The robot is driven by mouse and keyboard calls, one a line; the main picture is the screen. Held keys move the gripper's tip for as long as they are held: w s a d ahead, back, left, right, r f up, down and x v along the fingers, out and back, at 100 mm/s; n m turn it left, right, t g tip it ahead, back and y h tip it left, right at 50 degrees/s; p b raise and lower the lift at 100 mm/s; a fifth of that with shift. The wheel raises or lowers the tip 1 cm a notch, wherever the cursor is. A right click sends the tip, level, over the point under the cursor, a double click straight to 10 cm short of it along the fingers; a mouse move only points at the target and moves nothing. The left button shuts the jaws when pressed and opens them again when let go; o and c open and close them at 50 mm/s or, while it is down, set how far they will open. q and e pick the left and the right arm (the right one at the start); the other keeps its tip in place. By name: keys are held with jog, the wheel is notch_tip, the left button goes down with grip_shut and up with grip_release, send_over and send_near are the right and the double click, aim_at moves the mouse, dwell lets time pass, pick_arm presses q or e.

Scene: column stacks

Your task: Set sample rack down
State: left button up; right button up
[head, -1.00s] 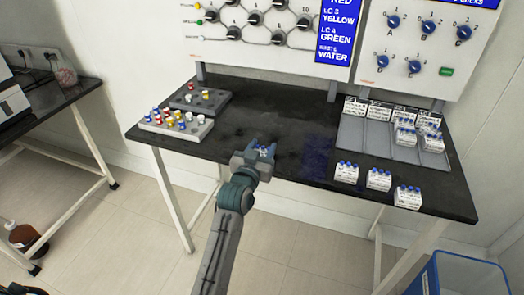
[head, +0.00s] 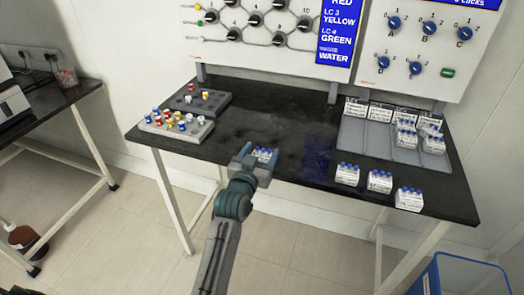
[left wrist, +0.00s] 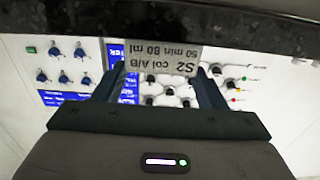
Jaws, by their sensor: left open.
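The sample rack (head: 264,153), small and white with blue-capped vials, is at the front edge of the black bench, left of middle in the head view. My left gripper (head: 260,158) is open, with its fingers on either side of the rack. In the left wrist view the rack's label (left wrist: 158,57) shows upside down and reads "S2 col A/B 50 min 80 ml". It lies between the two spread fingers of the gripper (left wrist: 155,85). The rack seems to rest on the bench; its underside is hidden. My right gripper is not in view.
On the black bench (head: 290,135), grey vial trays (head: 203,133) stand at the left. A grey slotted tray (head: 375,143) with several white racks is at the right. Three white racks (head: 379,182) stand along the front right edge. Bare bench lies between. Control panels stand behind.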

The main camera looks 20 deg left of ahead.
pick_arm(q)
jog(key=s+b, duration=0.1)
jog(key=s, duration=0.9)
jog(key=shift+s+a, duration=0.15)
jog(key=shift+s, duration=0.1)
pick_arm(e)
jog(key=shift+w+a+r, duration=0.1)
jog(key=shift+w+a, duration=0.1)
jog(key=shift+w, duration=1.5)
